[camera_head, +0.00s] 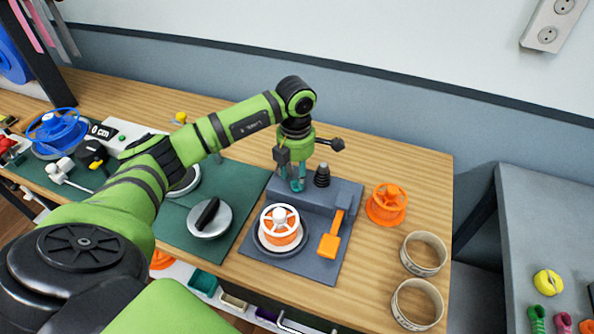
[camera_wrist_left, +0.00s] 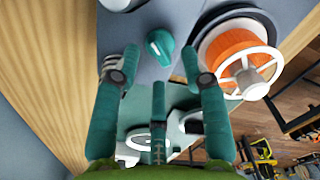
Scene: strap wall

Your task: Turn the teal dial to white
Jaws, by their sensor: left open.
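The teal dial (camera_wrist_left: 160,45) sits on the grey station (camera_head: 318,262) and shows in the left wrist view as a rounded knob with a narrower end towards the bottom of the picture. My left gripper (camera_wrist_left: 160,57) is open, with one teal finger on each side of the dial in that view. Gaps show between the dial and both fingers. In the head view, my left gripper (camera_head: 297,184) points down over the back of the station, and its fingers largely hide the dial. I cannot make out a white mark for the dial. My right gripper is not in view.
An orange and white spool (camera_head: 280,230) stands on the station, with an orange-handled lever (camera_head: 330,245) and a black ribbed cone (camera_head: 322,175) close by. An orange spool (camera_head: 386,204) and two tan rings (camera_head: 423,254) stand to the right. A black-handled disc (camera_head: 209,217) lies left.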

